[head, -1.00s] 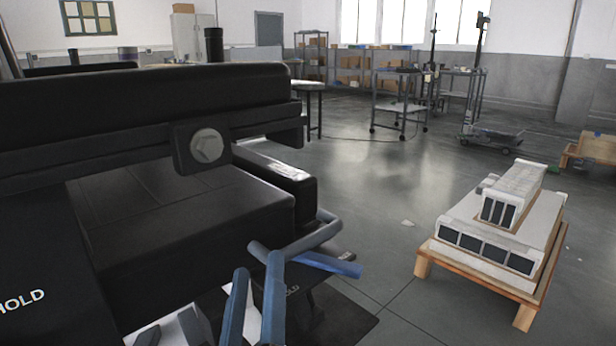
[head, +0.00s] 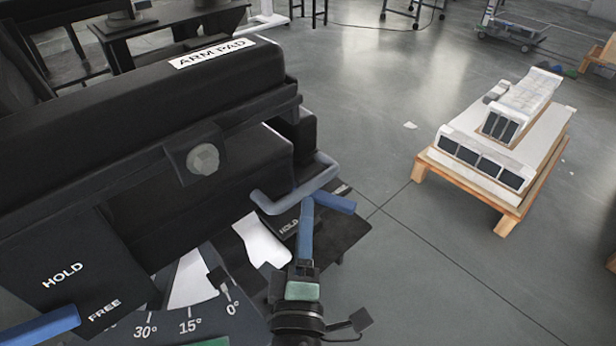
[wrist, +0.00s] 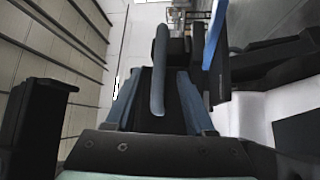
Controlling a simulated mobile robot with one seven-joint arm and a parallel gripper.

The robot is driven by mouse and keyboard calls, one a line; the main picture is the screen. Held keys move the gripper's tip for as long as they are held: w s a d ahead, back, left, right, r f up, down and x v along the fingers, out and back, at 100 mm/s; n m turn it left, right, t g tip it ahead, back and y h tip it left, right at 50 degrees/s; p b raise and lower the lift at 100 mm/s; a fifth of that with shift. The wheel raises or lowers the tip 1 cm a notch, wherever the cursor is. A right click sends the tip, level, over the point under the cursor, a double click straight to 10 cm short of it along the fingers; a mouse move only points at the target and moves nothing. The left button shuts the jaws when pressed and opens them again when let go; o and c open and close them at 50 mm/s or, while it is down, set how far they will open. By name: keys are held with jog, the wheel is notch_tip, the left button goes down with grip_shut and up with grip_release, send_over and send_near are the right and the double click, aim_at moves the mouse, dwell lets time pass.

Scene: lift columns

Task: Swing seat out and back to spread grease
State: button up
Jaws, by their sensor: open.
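The black seat (head: 110,120) with the arm pad fills the left of the head view. A grey-blue bar handle (head: 275,203) sticks out from its near right side. My gripper (head: 306,208) points up at this handle from below. In the wrist view my gripper (wrist: 158,88) is open, and the handle (wrist: 160,60) shows between its two blue fingers; contact cannot be told. A bright blue lever (head: 337,203) lies just right of the fingers, by a dark plate marked HOLD (head: 335,235). It also shows in the wrist view (wrist: 215,40).
An angle dial (head: 190,315) and a HOLD/FREE panel (head: 60,255) lie at lower left, with another blue lever (head: 40,328). A wooden stand (head: 480,190) carrying a pale model is at right. The floor between is clear.

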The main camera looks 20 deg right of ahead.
aim_at(307, 188)
jog(key=p+x, duration=0.1)
jog(key=x, duration=0.6)
jog(key=shift+d, duration=0.1)
grip_shut()
dwell(1.3)
